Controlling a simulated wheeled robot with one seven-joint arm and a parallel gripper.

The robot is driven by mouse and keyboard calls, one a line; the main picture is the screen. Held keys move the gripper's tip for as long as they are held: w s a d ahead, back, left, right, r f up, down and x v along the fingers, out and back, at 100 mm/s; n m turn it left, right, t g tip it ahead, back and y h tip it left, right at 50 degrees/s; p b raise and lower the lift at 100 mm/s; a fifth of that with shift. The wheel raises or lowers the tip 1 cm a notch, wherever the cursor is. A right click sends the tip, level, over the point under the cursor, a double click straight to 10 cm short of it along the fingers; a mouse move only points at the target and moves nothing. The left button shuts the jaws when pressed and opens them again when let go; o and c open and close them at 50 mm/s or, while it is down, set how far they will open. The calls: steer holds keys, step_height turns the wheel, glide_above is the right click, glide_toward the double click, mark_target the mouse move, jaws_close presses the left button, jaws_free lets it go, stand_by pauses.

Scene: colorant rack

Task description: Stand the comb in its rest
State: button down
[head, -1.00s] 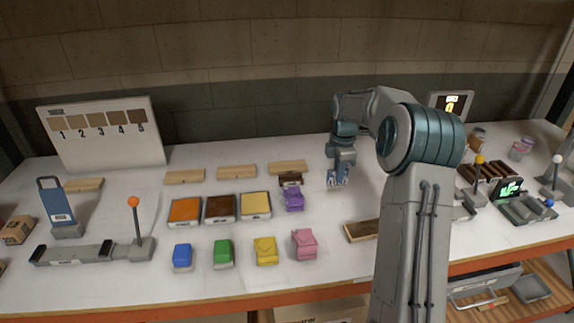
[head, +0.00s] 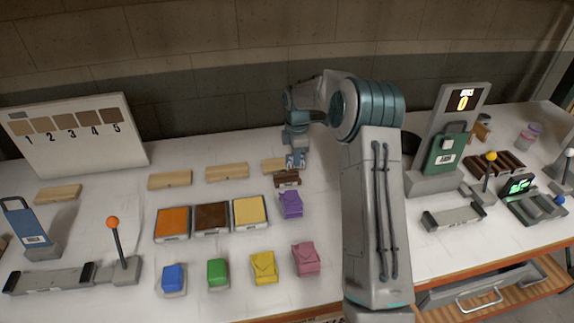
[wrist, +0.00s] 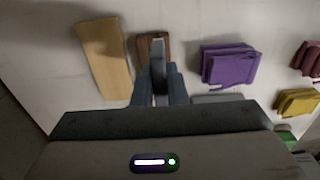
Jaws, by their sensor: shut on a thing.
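My gripper (head: 295,163) is at the back middle of the bench, just behind and above a small dark brown block (head: 287,178). In the wrist view, its fingers (wrist: 157,80) are shut on a narrow light grey piece (wrist: 157,55), which I take to be the comb. Most of it is hidden between the fingers. It overlaps the brown block (wrist: 145,45), which looks like the rest. I cannot tell whether the two touch.
A pale wood strip (wrist: 106,58) lies close left of the brown block, a purple packet (wrist: 230,65) to its right. In front are colour trays (head: 212,217) and several coloured packets (head: 264,266). A green card (head: 445,150) stands at right.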

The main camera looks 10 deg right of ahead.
mark_target(287, 169)
steer(key=a+f, duration=0.1)
steer(key=w+a, duration=0.1)
steer(key=shift+a+f+p, duration=0.35)
steer(key=shift+f, duration=0.05)
steer(key=shift+f+p, duration=0.8)
steer(key=shift+f, duration=1.2)
steer(key=shift+f, duration=0.15)
steer(key=c, duration=1.5)
jaws_free()
steer(key=shift+o, duration=0.2)
